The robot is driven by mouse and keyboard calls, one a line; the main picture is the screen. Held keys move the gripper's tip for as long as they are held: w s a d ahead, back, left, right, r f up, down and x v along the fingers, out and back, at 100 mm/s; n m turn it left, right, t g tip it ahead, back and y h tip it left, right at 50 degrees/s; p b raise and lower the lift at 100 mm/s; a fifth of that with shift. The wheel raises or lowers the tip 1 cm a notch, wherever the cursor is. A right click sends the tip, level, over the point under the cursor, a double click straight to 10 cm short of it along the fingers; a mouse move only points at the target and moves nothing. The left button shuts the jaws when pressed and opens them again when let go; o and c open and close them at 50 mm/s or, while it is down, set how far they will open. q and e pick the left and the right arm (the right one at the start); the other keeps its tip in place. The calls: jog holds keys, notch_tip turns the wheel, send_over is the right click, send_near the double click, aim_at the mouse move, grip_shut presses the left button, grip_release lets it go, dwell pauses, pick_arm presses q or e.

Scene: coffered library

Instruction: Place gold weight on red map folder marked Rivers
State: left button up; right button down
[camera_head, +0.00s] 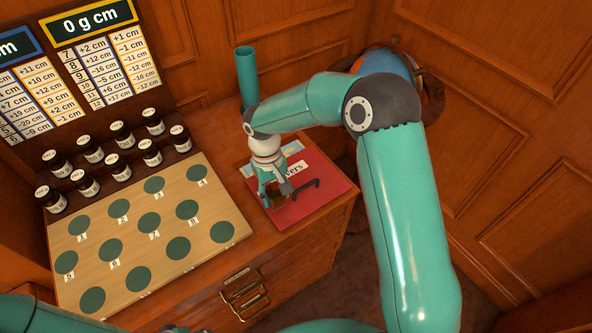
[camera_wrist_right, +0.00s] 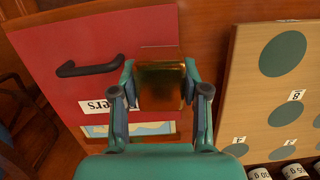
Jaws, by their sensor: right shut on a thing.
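The red map folder (camera_head: 325,188) lies on the wooden cabinet top, right of the board. Its white label is partly hidden; "vers" shows in the head view, and a black handle crosses the cover. The folder (camera_wrist_right: 60,40) also fills the left of the right wrist view. My right gripper (camera_head: 276,192) is over the folder's left part, pointing down. In the right wrist view it is shut on the gold weight (camera_wrist_right: 161,85), a shiny block between its fingers, over the folder's edge area. I cannot tell whether the weight touches the folder. My left gripper is out of view.
A pale board (camera_head: 128,262) with numbered green discs lies left of the folder. Several dark labelled jars (camera_head: 121,134) stand behind it. A teal cylinder (camera_head: 246,76) stands at the back. A sign with number tables (camera_head: 112,58) stands at back left. Wood-panelled walls close in behind.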

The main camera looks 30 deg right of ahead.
jog(key=shift+d+r, duration=0.1)
jog(key=shift+d, duration=0.1)
jog(key=w+d+r+n+b, duration=0.2)
jog(key=w+d+r+n, duration=0.1)
jog(key=w+d+n, duration=0.2)
notch_tip(320, 180, up, 12)
jog(key=n+t+h+b, duration=0.2)
jog(key=n+b, duration=0.1)
jog(key=n, duration=1.1)
send_over(314, 161)
jog(key=f+b, duration=0.1)
jog(key=f, duration=1.3)
jog(key=shift+a+f, duration=0.15)
jog(key=shift+a, duration=0.05)
jog(key=shift+f, duration=2.5)
jog(key=c, duration=0.6)
grip_release()
